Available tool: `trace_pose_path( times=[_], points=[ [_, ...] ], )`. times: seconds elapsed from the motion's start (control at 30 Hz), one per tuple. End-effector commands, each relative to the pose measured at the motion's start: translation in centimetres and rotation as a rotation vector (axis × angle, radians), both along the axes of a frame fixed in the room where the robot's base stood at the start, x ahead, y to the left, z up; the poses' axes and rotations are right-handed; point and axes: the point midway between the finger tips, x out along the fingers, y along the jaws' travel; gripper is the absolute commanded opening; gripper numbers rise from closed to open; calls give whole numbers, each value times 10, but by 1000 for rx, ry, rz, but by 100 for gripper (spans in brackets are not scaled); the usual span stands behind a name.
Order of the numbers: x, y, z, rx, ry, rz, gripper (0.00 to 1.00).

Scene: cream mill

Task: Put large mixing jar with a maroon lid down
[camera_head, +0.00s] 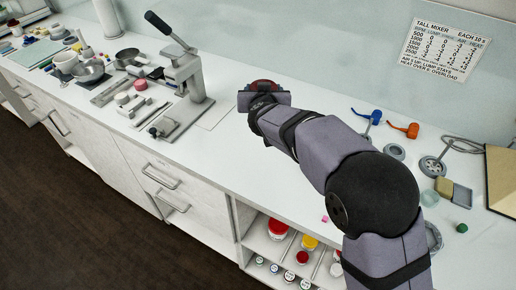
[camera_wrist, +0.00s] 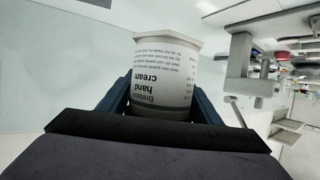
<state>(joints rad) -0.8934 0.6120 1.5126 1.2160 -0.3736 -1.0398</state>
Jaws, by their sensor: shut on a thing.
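The large mixing jar (camera_wrist: 165,62) is pale, with printed text that includes "hand cream", and fills the middle of the wrist view. My gripper (camera_wrist: 163,108) is shut on it, one dark blue finger on each side. In the head view, my gripper (camera_head: 264,97) is over the back of the white counter, right of the lever press. A bit of the maroon lid (camera_head: 263,84) shows just beyond the gripper there; the rest of the jar is hidden. I cannot tell whether its base touches the counter.
The grey lever press (camera_head: 187,85) stands close left of my gripper. A pale rectangle (camera_head: 214,112) lies on the counter between them. Blue (camera_head: 375,117) and orange (camera_head: 406,130) tools lie to the right. Lidded jars (camera_head: 278,228) stand on the shelf below. The front counter strip is mostly clear.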

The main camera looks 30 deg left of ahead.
Motion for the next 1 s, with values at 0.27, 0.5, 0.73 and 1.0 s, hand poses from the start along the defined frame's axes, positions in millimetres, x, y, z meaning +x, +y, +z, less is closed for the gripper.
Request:
trace_pose_path(
  times=[0.27, 0.5, 0.73, 1.0],
  points=[
    [-8, 15, -17, -3, 0, 38, 29],
    [-7, 15, -41, -3, 0, 36, 29],
    [-7, 15, -48, 0, 0, 36, 29],
    [-8, 15, -79, -4, 1, 37, 29]
  ],
)
